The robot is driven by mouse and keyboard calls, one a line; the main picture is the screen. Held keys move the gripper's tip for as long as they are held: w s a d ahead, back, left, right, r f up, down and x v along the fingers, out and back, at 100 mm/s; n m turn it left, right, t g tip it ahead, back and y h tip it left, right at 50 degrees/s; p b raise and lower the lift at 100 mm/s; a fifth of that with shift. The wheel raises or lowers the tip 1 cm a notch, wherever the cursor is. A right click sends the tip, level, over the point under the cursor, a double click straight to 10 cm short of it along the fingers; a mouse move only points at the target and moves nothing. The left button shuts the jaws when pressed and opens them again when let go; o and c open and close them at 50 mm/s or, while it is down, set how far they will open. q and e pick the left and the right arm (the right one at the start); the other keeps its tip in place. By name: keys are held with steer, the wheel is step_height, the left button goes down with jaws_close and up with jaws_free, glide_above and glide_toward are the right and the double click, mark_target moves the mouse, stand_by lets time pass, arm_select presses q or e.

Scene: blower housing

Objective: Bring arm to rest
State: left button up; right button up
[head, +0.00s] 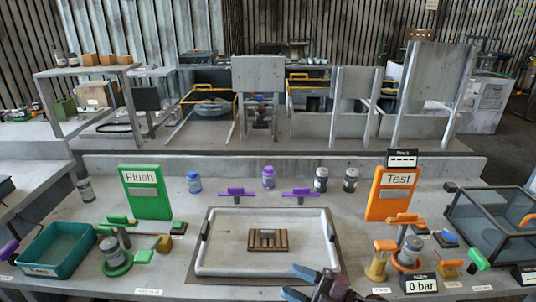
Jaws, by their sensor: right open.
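My right gripper (299,282) shows at the bottom edge, right of centre, with its jaws apart and nothing seen between them. It is over the front rim of the white-framed tray (215,268). A small brown slatted block with a grey part (267,240) lies in the middle of the tray, beyond the gripper. Most of my right arm is cut off by the bottom edge. My left gripper is not seen.
A green Flush panel (145,208) and teal bin (45,255) stand left. An orange Test panel (391,205), canister on an orange stand (409,252), 0 bar display (420,285) and glass-walled tank (490,232) stand right. Purple-handled fittings (300,193) line the tray's back. The tray floor around the block is clear.

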steer(key=d+f+m+t+h, duration=0.5)
steer(key=d+m+t+h, duration=0.3)
steer(key=m, duration=0.3)
steer(key=s+d+f+m+g+h, duration=0.4)
steer(key=s+d+f+m+h, duration=0.6)
steer(key=s+d+f+m, duration=0.2)
steer(key=s+d+f, duration=0.2)
steer(key=s+f, duration=0.1)
steer(key=shift+s+m+g+h, duration=0.3)
steer(key=shift+s+h, duration=0.05)
steer(key=shift+h, duration=0.05)
